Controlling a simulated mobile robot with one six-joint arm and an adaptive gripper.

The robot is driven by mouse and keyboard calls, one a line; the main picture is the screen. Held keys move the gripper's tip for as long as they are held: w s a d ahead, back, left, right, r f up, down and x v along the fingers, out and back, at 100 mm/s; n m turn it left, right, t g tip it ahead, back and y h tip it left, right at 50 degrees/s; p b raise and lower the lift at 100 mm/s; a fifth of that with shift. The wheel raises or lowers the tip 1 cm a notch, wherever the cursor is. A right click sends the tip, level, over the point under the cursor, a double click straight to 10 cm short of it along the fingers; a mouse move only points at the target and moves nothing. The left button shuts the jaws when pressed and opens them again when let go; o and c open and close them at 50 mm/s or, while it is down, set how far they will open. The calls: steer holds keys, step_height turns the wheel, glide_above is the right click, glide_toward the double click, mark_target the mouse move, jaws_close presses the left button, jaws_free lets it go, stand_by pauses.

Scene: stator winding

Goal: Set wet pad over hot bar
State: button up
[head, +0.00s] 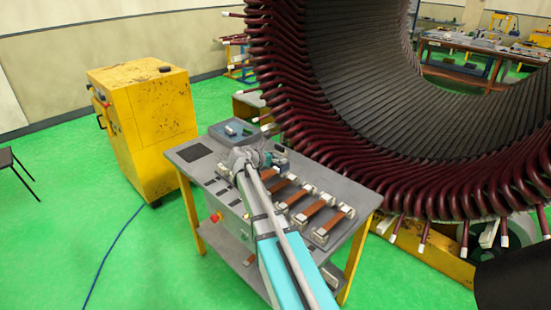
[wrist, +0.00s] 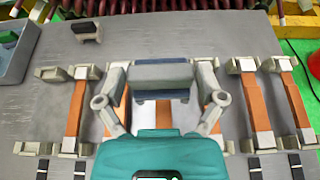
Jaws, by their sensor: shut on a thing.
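My gripper (wrist: 164,75) is shut on a grey-blue pad (wrist: 163,72), which lies crosswise between its two fingers in the wrist view. Below the pad, part of an orange-brown bar (wrist: 163,117) shows between the fingers. The rest of that bar is hidden by the pad and my gripper's teal body. I cannot tell whether the pad touches the bar. In the head view, my gripper (head: 270,160) is over the back part of the workbench, and the pad cannot be made out there. No bar shows a clear sign of heat.
Other orange-brown bars (wrist: 75,108) rest on pale end holders to both sides of my gripper. A blue-grey tray (head: 216,131) sits at the workbench's (head: 360,203) back left. A small dark block (wrist: 88,31) stands near it. The large stator (head: 340,130) rises close behind the bench.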

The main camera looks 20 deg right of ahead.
steer(key=shift+f+b, duration=4.55)
steer(key=shift+f, duration=0.2)
steer(key=o, duration=0.9)
steer(key=shift+c, duration=0.2)
